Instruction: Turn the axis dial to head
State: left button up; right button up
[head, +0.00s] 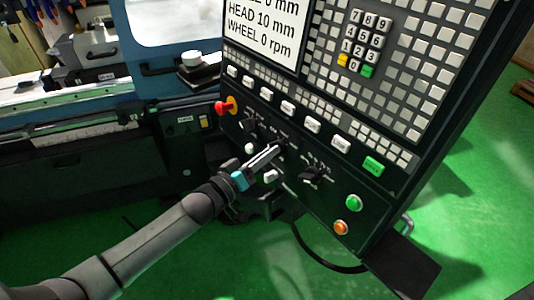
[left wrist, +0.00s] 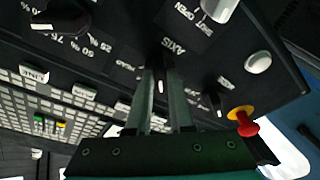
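The axis dial (left wrist: 160,82) is a small black knob with a white pointer mark, below the upside-down word AXIS in the left wrist view. My left gripper (left wrist: 161,88) has one finger on each side of the knob, close against it, and appears shut on it. In the head view my left gripper (head: 277,149) reaches the lower panel, and its fingers largely hide the dial and its position labels. The screen (head: 262,30) reads HEAD 10 mm and WHEEL 0 rpm, with a cut-off line ending in 0 mm above. My right gripper is not in view.
A red emergency knob (head: 226,106) and a smaller black dial (head: 249,125) lie left of my gripper. Another black dial (head: 311,174) lies to its right, with green (head: 354,203) and orange (head: 341,228) buttons beyond. White knobs sit close below the dials.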

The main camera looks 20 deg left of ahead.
pick_arm(q)
grip_shut()
jog(key=shift+m, duration=0.3)
jog(key=m+h+b, duration=0.1)
jog(key=m, duration=0.3)
jog(key=shift+a+f, duration=0.1)
jog(key=m, duration=0.2)
jog(key=m+h+b, duration=0.1)
jog(key=m, duration=0.1)
jog(key=shift+g+h, duration=0.3)
jog(key=shift+g, duration=0.1)
jog(key=m+g+h+b, duration=0.1)
jog(key=m, duration=0.4)
jog(key=shift+w+a+m, duration=0.1)
jog(key=shift+m, duration=0.3)
jog(key=shift+m+g+h, duration=0.4)
jog(key=shift+m+g, duration=0.2)
jog(key=shift+m, duration=1.7)
